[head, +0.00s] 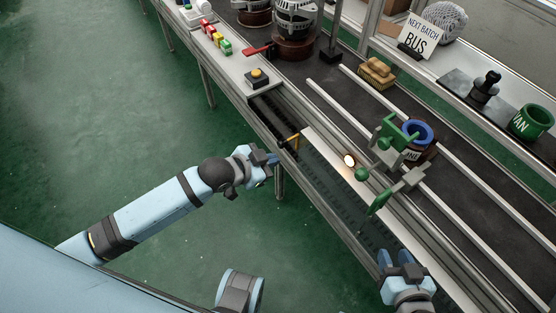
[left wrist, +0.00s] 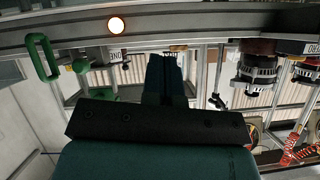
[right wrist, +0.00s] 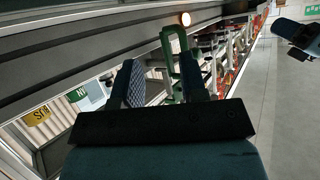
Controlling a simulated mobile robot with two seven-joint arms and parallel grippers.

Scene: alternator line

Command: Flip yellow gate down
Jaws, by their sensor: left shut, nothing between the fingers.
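The yellow gate (head: 293,140) is a small yellow bar at the near end of the dark chute (head: 270,114), on the front edge of the line. It appears raised, though it is too small to be sure. My left gripper (head: 274,159) is just in front and to the left of it, its fingers together and empty; I cannot tell whether they touch. The closed fingers also show in the left wrist view (left wrist: 166,78), where I cannot make out the gate. My right gripper (head: 395,260) is far to the right at the front edge, fingers apart and empty, also in the right wrist view (right wrist: 162,78).
A green clamp fixture (head: 389,140) with a blue-ringed part (head: 416,131) stands right of the gate. A lit round lamp (head: 349,160) sits on the pale strip. The green floor in front is clear.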

